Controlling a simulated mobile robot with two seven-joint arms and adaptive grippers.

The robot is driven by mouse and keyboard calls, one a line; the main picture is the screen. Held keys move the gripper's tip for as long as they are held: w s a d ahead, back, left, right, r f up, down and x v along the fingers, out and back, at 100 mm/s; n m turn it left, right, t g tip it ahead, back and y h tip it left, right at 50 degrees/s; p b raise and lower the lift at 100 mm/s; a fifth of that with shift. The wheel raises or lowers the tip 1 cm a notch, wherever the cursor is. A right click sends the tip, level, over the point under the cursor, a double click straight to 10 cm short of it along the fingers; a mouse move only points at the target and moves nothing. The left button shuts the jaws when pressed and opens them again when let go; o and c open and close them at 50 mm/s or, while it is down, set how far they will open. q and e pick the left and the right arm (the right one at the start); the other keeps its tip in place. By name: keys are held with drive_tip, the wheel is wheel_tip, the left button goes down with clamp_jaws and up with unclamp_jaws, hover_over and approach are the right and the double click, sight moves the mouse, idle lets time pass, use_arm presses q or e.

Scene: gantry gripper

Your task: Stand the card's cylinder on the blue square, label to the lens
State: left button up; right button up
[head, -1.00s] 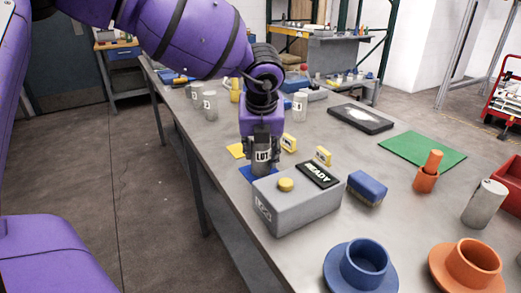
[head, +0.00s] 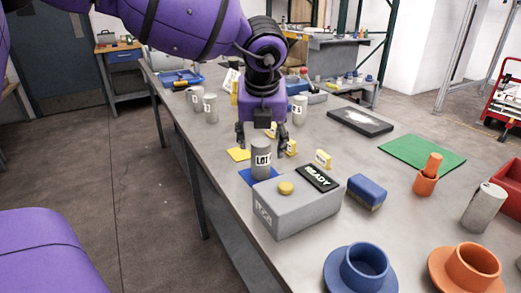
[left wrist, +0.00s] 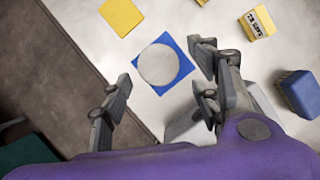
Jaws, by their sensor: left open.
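A grey cylinder (head: 261,160) stands upright on the blue square (head: 246,177) at the table's left edge. Its white "LOT" label faces the head camera; the rest of the label is cut off at the side. In the left wrist view the cylinder's round top (left wrist: 158,64) lies inside the blue square (left wrist: 184,78), whose corners show around it. My left gripper (head: 262,143) is open and empty, above and behind the cylinder, with its fingers apart from it. It also shows open in the left wrist view (left wrist: 160,100). The card is not clearly identifiable.
A grey box (head: 300,210) with a yellow button (head: 286,188) and a "READY" plate (head: 318,178) stands just in front of the cylinder. A yellow square (head: 238,154), small yellow blocks (head: 323,159) and a blue block (head: 367,191) lie nearby. Other grey cylinders (head: 210,107) stand farther back.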

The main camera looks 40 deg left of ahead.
use_arm(q)
drive_tip(key=v, duration=0.6)
drive_tip(key=shift+r, duration=0.15)
drive_tip(key=shift+s, duration=0.15)
idle(1.6)
